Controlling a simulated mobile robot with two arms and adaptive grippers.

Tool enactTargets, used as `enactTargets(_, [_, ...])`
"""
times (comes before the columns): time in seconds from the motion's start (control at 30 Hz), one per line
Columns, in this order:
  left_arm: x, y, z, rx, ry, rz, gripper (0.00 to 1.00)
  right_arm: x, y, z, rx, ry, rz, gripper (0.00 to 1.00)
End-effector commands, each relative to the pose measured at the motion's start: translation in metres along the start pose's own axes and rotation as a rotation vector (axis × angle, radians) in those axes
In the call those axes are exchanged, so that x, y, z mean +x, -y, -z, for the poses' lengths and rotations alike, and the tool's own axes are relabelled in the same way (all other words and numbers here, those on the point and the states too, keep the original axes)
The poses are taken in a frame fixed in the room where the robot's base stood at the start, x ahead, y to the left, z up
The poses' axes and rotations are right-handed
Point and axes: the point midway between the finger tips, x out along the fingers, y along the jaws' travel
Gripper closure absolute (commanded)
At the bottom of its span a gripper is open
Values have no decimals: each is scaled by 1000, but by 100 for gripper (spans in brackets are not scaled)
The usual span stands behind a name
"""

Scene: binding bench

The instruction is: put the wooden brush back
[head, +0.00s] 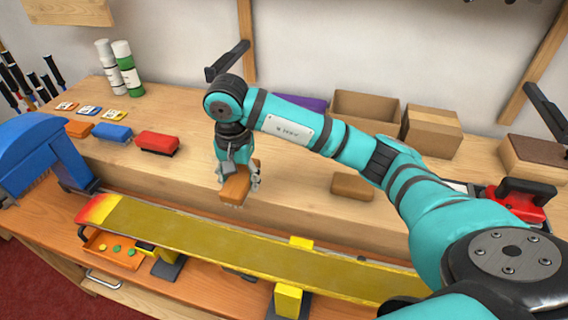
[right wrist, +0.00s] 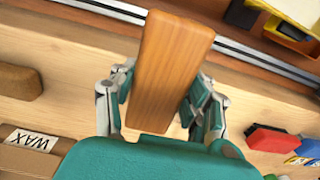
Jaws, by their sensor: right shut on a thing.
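The wooden brush (head: 236,188), a plain orange-brown block, is between the fingers of my right gripper (head: 238,178) in the head view. The right gripper is shut on it and holds it above the bench's front edge, just behind the yellow board. In the right wrist view, the brush (right wrist: 168,70) lies lengthwise between the two fingers of the right gripper (right wrist: 160,105), its smooth wooden face showing. Its bristles are not clearly visible. My left gripper is not in view.
Orange (head: 78,128), blue (head: 112,133) and red (head: 157,142) brushes stand in a row at the left, with small picture cards (head: 88,110) behind. A brown block (head: 352,186) lies right of the gripper. A long yellow board (head: 250,252) is clamped in front. Bench between is clear.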

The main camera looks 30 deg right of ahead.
Motion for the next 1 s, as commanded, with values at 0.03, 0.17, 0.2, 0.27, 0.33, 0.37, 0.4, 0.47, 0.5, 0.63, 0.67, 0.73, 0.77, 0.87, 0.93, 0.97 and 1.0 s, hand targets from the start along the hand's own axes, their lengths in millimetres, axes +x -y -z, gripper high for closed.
enactTargets(0.03, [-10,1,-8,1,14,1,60,-2,-10,13,9,1,-5,87])
enactTargets(0.17, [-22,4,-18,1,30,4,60,1,-31,42,8,0,-5,87])
enactTargets(0.2, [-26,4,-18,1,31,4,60,2,-37,50,8,1,-6,87])
enactTargets(0.27, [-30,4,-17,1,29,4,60,4,-46,62,7,2,-5,87])
enactTargets(0.33, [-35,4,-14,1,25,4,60,6,-54,75,6,1,-4,87])
enactTargets(0.37, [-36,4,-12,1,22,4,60,8,-57,80,5,1,-4,87])
enactTargets(0.4, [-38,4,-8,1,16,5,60,8,-61,84,4,0,-3,87])
enactTargets(0.47, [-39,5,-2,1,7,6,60,10,-64,90,2,1,-2,87])
enactTargets(0.5, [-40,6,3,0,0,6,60,11,-66,93,3,1,-2,87])
enactTargets(0.63, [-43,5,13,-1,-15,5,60,12,-72,101,3,0,-1,87])
enactTargets(0.67, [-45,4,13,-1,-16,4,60,12,-74,104,4,0,-1,87])
enactTargets(0.73, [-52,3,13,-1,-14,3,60,20,-77,105,1,6,-5,87])
enactTargets(0.77, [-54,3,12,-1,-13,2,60,25,-76,104,0,6,-4,87])
enactTargets(0.87, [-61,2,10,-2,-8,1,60,40,-76,104,1,5,-3,87])
enactTargets(0.93, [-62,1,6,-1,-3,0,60,46,-76,105,0,2,-1,87])
enactTargets(0.97, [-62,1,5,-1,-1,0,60,48,-76,105,0,1,-1,87])
enactTargets(1.0, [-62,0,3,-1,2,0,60,49,-76,105,0,0,0,87])
